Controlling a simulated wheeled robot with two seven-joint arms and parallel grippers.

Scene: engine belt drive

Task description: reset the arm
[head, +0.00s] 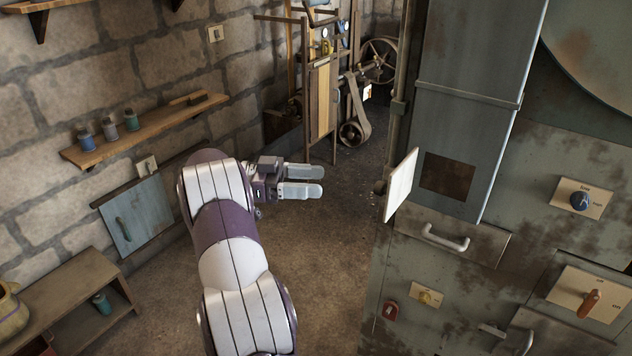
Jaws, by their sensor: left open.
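My left arm (230,240) reaches up from the bottom of the head view, with white and purple links. My left gripper (322,181) points to the right with its two pale grey fingers apart. Nothing is between the fingers. It is in free air, left of the machine cabinet's small open hatch door (400,186) and apart from it. My right gripper is not in view.
A large rusty grey-green cabinet (418,255) with a drawer handle, knobs and a red-orange lever (590,303) fills the right side. A belt drive with wheels (352,132) stands at the back. A wall shelf (145,132) holds small jars. Floor between is clear.

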